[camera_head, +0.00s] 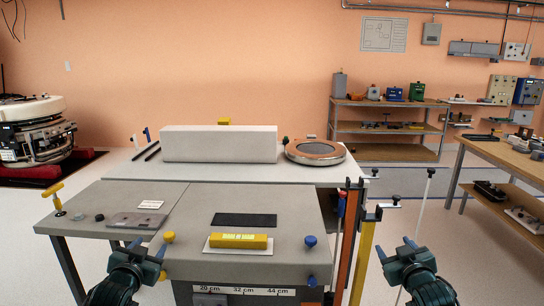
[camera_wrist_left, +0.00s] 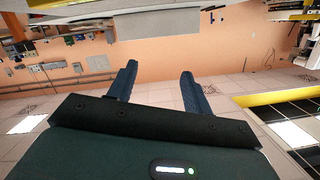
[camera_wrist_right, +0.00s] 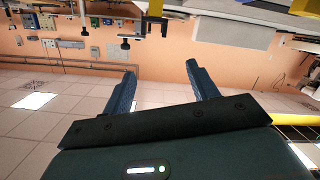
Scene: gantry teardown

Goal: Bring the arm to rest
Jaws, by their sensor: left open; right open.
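My left gripper (camera_head: 148,252) is at the lower left of the head view, in front of the grey workbench. Its two fingers stand apart and empty in the left wrist view (camera_wrist_left: 158,88). My right gripper (camera_head: 401,250) is at the lower right of the head view, to the right of the bench and its hanging tools. Its fingers are also apart with nothing between them in the right wrist view (camera_wrist_right: 162,85). Neither gripper visibly touches anything.
The grey bench (camera_head: 95,205) carries a yellow block (camera_head: 239,241), a dark pad (camera_head: 244,220) and a flat plate (camera_head: 137,220). Behind are a white box (camera_head: 219,144) and a round disc (camera_head: 315,152). Orange and yellow bars (camera_head: 363,262) hang at the bench's right. A wooden table (camera_head: 510,157) stands right.

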